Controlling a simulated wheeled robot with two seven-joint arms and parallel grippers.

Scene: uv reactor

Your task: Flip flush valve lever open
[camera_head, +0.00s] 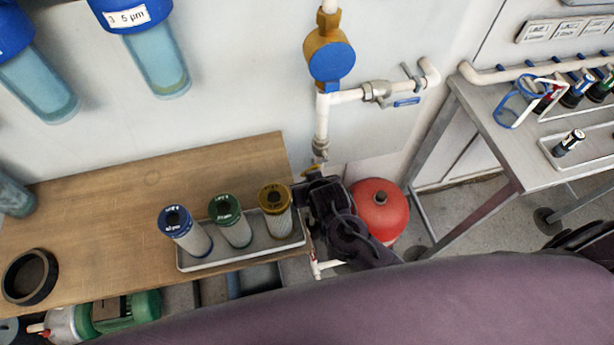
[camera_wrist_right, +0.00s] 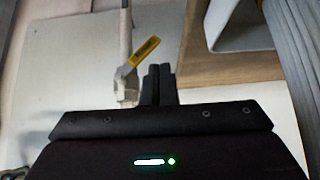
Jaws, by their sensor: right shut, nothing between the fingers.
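In the right wrist view a yellow lever (camera_wrist_right: 145,50) with dark marks sits tilted on a white vertical pipe (camera_wrist_right: 124,35), above a grey metal fitting. My right gripper (camera_wrist_right: 157,70) is shut and empty. Its fingertips appear just below and right of the lever; I cannot tell if they touch it. In the head view the right gripper (camera_head: 311,176) is at the lower part of the white pipe (camera_head: 322,120), beside the bench's right end. It and my arm hide most of the lower pipe there. My left gripper is not in view.
A wooden bench (camera_head: 100,215) holds a tray (camera_head: 240,254) with three filter cartridges close left of the right gripper. A red tank (camera_head: 380,208) stands close on its right. A blue-handled valve (camera_head: 406,102) is on the side branch above. A metal table (camera_head: 500,120) stands at right.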

